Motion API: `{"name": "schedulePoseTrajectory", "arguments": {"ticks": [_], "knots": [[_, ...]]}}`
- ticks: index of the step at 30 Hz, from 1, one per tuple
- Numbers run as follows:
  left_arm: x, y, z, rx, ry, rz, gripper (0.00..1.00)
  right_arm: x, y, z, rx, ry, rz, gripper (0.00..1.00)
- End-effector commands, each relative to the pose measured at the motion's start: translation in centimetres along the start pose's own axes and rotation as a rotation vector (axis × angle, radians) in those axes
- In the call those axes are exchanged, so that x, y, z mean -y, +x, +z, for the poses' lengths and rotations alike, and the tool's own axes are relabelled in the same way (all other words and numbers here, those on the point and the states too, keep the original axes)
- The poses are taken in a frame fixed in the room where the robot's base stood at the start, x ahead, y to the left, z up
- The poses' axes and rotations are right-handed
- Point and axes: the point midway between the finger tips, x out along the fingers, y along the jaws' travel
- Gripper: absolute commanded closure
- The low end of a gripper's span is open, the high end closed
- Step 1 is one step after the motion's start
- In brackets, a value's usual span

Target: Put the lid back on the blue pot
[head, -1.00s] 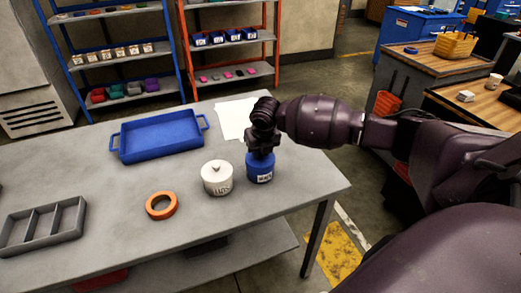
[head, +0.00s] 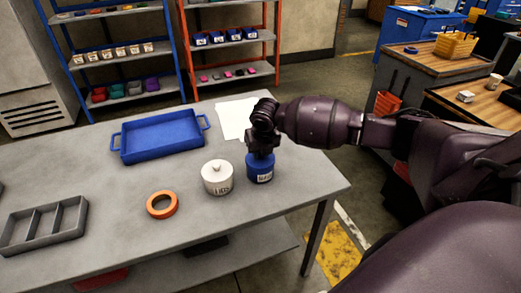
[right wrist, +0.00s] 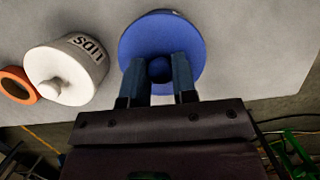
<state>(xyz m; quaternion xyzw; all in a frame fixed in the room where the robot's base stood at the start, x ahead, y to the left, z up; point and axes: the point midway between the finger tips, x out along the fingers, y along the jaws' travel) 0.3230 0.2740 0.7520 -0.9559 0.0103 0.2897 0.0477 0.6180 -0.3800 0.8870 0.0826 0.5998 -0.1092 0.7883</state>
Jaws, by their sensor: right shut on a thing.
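The blue pot (head: 260,174) stands upright on the grey table, near its right end, with a white label on its side. My right gripper (head: 261,152) is directly above it, pointing down. In the right wrist view the blue lid (right wrist: 160,38) shows as a round disc with a knob, and the fingers of my right gripper (right wrist: 159,72) are shut on that knob. The lid is at the top of the pot; whether it is fully seated I cannot tell. My left gripper is not in view.
A white lidded pot (head: 217,177) stands close to the left of the blue pot. An orange ring (head: 162,204), a blue tray (head: 160,153), a grey divided tray (head: 44,240) and white paper (head: 232,122) lie on the table (head: 120,203). The table's right edge is near.

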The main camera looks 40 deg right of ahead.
Motion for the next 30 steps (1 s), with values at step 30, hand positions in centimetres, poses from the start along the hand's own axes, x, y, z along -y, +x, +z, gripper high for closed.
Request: {"name": "schedulePoseTrajectory", "arguments": {"ticks": [30], "knots": [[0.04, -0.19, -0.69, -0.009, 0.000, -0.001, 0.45, -0.05, 0.04, 0.01, 0.001, 0.000, 0.001, 0.97]]}}
